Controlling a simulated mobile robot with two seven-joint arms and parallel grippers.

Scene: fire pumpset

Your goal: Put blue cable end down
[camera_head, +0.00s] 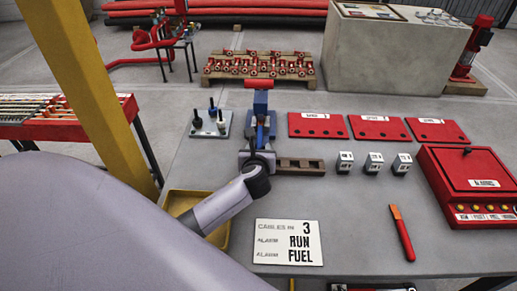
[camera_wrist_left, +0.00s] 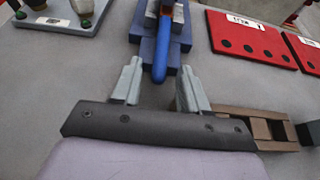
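The blue cable end (camera_wrist_left: 173,52) is a rounded blue rod in the left wrist view. It lies on a blue stepped block (camera_wrist_left: 148,48), which looks like a blue stand with a red bar on top in the head view (camera_head: 261,103). My left gripper (camera_wrist_left: 160,76) is open, with its two grey fingers apart on either side of the rod's near tip. I cannot tell whether either finger touches it. In the head view my left gripper (camera_head: 257,158) is at the foot of the stand, partly hidden by my wrist. My right gripper is not in view.
A brown slotted block (camera_head: 300,165) stands just right of the gripper. A grey plate with plugs (camera_head: 211,126) is to the left. Red plates (camera_head: 317,126), small grey blocks (camera_head: 374,162), a red box (camera_head: 475,185) and a label card (camera_head: 288,242) share the table.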

